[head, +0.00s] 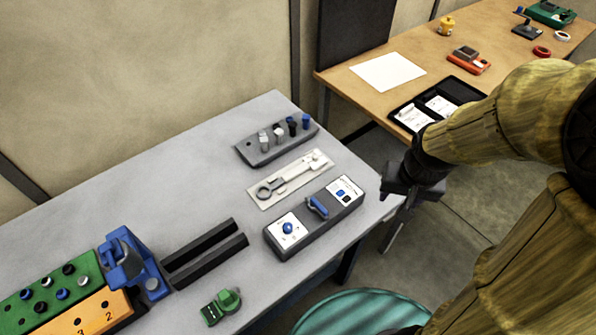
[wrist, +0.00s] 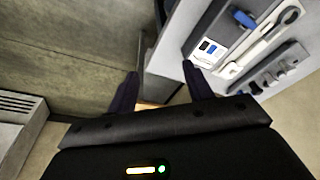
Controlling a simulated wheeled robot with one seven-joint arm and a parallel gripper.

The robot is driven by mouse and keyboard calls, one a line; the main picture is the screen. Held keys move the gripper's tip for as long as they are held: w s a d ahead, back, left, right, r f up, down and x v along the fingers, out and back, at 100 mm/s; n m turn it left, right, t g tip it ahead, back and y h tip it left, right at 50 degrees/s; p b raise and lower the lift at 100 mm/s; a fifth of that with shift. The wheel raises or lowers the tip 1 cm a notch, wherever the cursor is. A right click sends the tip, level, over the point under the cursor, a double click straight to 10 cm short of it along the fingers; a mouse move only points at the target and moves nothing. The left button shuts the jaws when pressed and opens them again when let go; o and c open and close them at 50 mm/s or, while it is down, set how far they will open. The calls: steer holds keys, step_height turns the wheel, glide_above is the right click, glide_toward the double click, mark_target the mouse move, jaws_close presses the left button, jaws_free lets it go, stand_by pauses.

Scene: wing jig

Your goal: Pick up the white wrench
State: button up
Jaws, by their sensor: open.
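The white wrench (head: 292,175) lies on a pale flat holder (head: 262,203) on the grey table in the head view. Its ring end points to the lower left and its other end to the upper right. The wrench also shows at the upper right of the wrist view (wrist: 264,40). My gripper (head: 393,205) is off the table's right end, to the right of the wrench and apart from it. In the wrist view its two fingers (wrist: 160,76) are spread with nothing between them.
A dark control box (head: 275,243) with blue knobs stands in front of the wrench. A grey block with several pegs (head: 262,156) stands behind it. Two black rails (head: 205,252), a blue vise (head: 130,262) and a green item (head: 221,306) are farther left. A wooden table (head: 440,58) is behind.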

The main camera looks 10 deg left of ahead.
steer(key=w+a+m+g, duration=0.1)
steer(key=w+a+m, duration=0.3)
steer(key=w+a, duration=0.85)
steer(key=w+a+m, duration=0.1)
steer(key=w+a, duration=0.3)
steer(key=a, duration=0.2)
steer(key=w+a+f+m+g, duration=0.1)
steer(key=w+a+m, duration=0.1)
steer(key=w+a, duration=0.2)
steer(key=shift+a+f+m, duration=0.15)
steer(key=shift+a+m, duration=0.15)
steer(key=shift+a, duration=0.9)
steer(key=p, duration=0.3)
glide_above(299, 166)
step_height(299, 166, down, 12)
steer(key=shift+w+f, duration=0.1)
steer(key=shift+f, duration=0.05)
steer(key=shift+f, duration=0.1)
